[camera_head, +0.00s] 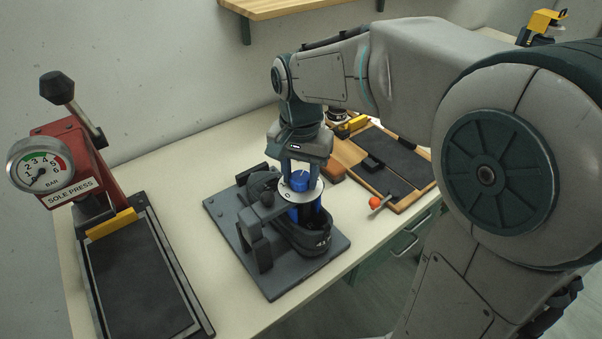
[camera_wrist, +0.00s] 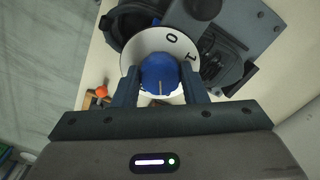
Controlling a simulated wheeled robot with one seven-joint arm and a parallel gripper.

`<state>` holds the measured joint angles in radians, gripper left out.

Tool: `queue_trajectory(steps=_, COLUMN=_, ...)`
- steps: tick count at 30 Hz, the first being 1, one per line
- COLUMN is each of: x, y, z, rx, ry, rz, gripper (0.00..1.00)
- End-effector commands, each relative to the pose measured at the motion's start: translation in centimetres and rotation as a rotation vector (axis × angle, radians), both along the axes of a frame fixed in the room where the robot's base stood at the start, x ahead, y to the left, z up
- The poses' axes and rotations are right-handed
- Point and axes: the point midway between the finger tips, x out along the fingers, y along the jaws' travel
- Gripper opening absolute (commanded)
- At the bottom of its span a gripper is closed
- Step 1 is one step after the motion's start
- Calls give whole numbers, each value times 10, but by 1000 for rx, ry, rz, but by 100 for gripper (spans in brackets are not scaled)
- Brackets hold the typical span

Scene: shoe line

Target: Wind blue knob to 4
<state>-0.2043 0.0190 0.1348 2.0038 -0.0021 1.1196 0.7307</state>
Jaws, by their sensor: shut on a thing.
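The blue knob (camera_head: 300,182) sits on top of a dark fixture, over a white dial disc (camera_head: 287,196). My gripper (camera_head: 303,172) reaches down from above and is shut on the knob. In the wrist view the knob (camera_wrist: 158,70) lies between the two fingers of my gripper (camera_wrist: 160,82). The dial (camera_wrist: 140,45) shows a 0 and a 1 at its upper right there. A pale line on the knob points down toward my palm. The marks on the dial's lower part are hidden by the fingers and knob, so I cannot read the setting.
The dark fixture stands on a grey base plate (camera_head: 225,213) on the cream bench (camera_head: 190,153). A red sole press with a gauge (camera_head: 41,165) stands at the left. A wooden-framed board (camera_head: 403,157) and an orange-tipped lever (camera_head: 375,202) are to the right.

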Motion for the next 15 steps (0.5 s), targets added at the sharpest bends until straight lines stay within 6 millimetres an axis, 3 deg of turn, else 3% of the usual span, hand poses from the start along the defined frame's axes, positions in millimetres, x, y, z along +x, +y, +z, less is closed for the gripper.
queue_trajectory(steps=15, x=3, y=0, z=2, rx=4, ry=-8, rz=-469, gripper=16)
